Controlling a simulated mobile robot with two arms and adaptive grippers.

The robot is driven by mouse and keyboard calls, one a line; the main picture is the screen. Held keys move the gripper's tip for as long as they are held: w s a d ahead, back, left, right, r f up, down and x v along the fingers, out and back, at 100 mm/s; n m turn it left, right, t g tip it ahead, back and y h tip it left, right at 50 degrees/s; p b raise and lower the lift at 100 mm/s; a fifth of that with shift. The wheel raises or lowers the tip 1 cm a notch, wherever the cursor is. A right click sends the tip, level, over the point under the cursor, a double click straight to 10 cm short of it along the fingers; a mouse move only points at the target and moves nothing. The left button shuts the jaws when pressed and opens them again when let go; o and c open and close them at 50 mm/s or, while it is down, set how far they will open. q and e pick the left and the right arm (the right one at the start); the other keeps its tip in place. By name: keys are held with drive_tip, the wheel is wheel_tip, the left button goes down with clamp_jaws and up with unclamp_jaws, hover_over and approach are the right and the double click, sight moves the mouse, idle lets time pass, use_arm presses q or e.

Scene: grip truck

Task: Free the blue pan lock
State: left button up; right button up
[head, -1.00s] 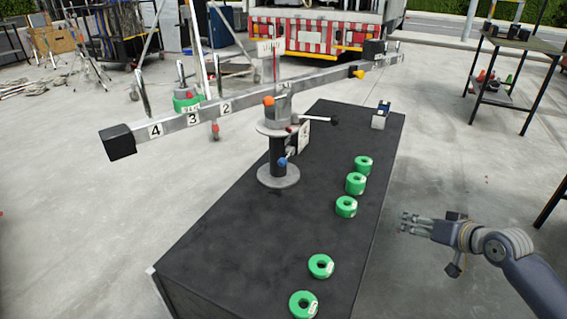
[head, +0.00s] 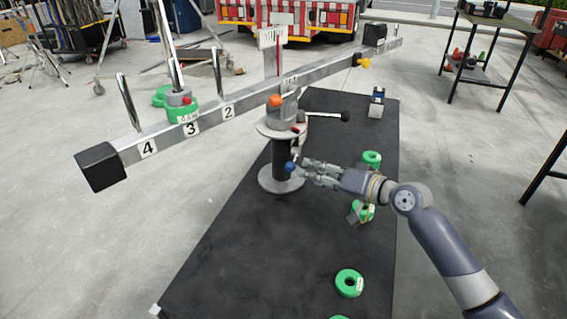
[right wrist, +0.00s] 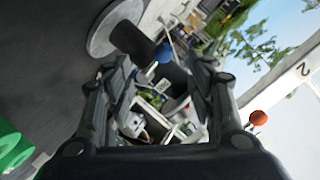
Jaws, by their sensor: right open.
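The blue knob of the pan lock (head: 290,167) sits low on the dark post of the balance stand (head: 281,182) on the black table. My right gripper (head: 305,171) is open, with its fingertips right beside the blue knob in the head view. In the right wrist view the blue knob (right wrist: 163,53) shows between the spread fingers, near their far ends. I cannot tell whether a finger touches it. An orange knob (head: 275,100) is higher, at the beam's pivot, and also shows at the right of the right wrist view (right wrist: 258,118). My left gripper is out of view.
A long numbered beam (head: 215,112) crosses above the post, with green and grey weights (head: 180,108) on its peg. A black-knobbed lever (head: 343,116) sticks out right of the post. Green ring weights (head: 349,282) lie along the table's right side. The table's front left is clear.

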sight(292, 164)
drive_tip(key=b+x, duration=0.1)
drive_tip(key=x, duration=0.7)
drive_tip(key=shift+w+a+f, duration=0.2)
drive_tip(key=shift+w+a, duration=0.25)
drive_tip(key=shift+a, duration=0.05)
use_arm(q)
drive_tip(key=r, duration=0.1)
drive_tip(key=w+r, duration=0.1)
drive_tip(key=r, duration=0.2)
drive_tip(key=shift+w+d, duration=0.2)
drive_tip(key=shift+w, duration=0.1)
